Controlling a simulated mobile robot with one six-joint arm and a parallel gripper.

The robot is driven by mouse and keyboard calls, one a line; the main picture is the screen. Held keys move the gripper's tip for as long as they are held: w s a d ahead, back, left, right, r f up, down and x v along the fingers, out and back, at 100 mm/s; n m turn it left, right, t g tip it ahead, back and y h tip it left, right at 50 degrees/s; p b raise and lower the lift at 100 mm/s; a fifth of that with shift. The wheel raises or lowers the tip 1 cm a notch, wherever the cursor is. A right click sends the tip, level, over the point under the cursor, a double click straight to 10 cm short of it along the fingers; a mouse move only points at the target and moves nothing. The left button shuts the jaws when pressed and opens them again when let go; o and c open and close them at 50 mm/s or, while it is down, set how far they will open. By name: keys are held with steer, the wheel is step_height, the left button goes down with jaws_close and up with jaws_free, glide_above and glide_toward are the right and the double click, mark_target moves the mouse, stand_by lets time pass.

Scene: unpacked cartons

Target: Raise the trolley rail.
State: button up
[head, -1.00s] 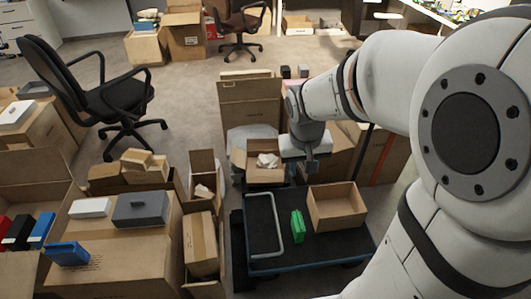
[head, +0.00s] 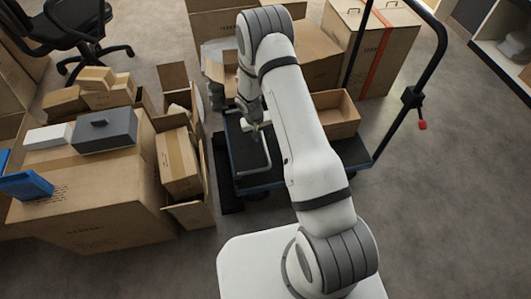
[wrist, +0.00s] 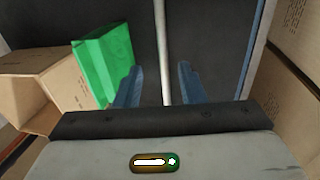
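The trolley (head: 248,183) is low, with a dark deck and blue edge. A pale grey rail (head: 267,155) lies low along the left part of its deck, partly hidden by my arm. In the wrist view the rail (wrist: 163,45) is a light bar running between my two blue fingers. My gripper (wrist: 158,84) is open, with a finger on each side of the bar and a gap on both sides. In the head view my gripper (head: 255,125) is over the rail's far end. I cannot tell how far the fingertips are above it.
A green object (wrist: 103,58) and an open carton (wrist: 35,88) are left of the fingers in the wrist view. The carton (head: 337,118) also shows in the head view. Cartons (head: 180,160) crowd the left; a black upright handle (head: 412,95) stands right. Floor at right is clear.

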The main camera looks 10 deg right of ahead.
mark_target(266, 150)
steer(key=f, duration=0.3)
steer(key=d+f+b, duration=0.1)
steer(key=f, duration=0.2)
steer(key=f+b, duration=0.1)
steer(key=f, duration=0.2)
steer(key=shift+d+f, duration=0.25)
steer(key=shift+f, duration=0.05)
steer(key=shift+c, duration=0.2)
jaws_close()
